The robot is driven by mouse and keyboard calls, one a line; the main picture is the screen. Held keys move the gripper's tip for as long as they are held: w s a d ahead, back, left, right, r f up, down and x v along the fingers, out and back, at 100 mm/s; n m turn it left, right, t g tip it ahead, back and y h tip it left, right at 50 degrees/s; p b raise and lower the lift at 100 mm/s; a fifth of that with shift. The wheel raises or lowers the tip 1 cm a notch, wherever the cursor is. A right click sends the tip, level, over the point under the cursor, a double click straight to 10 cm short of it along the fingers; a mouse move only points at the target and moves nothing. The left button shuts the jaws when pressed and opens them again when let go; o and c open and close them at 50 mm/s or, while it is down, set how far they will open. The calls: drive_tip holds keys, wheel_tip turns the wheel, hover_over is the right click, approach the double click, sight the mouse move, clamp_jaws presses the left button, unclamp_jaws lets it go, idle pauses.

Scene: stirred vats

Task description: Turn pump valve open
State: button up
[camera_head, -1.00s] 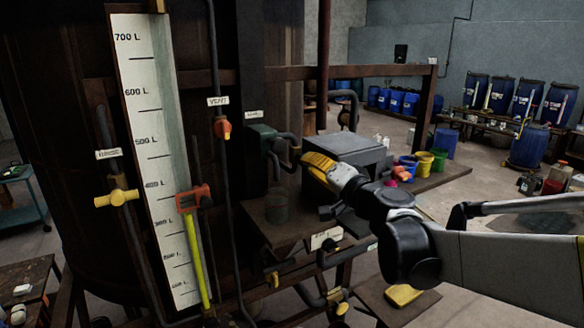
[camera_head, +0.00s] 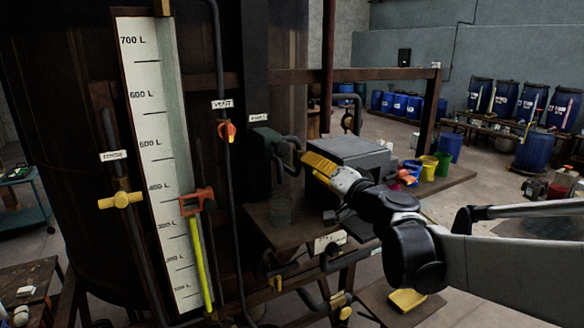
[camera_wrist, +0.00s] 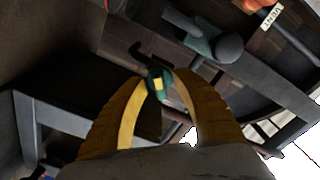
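My gripper (camera_head: 308,160) has yellow fingers and is raised in front of the dark vat, just right of the green pump housing (camera_head: 263,146) and its grey pipes. In the wrist view the fingers (camera_wrist: 162,74) stand apart, with a gap between them. A small teal round part with a yellow centre (camera_wrist: 158,84) shows between the fingertips; I cannot tell whether they touch it. I cannot tell for sure which part is the pump valve. Yellow valve handles show at left (camera_head: 120,200) and low down (camera_head: 343,300). The orange vent valve (camera_head: 227,131) hangs above left.
A white litre scale (camera_head: 150,120) with an orange-handled yellow rod (camera_head: 200,262) stands at left. A grey box (camera_head: 352,152) sits beyond my gripper. Coloured buckets (camera_head: 428,168) and blue drums (camera_head: 535,148) are at right. Wooden beams and pipes crowd the area below my arm.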

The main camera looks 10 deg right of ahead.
drive_tip(key=v, duration=1.2)
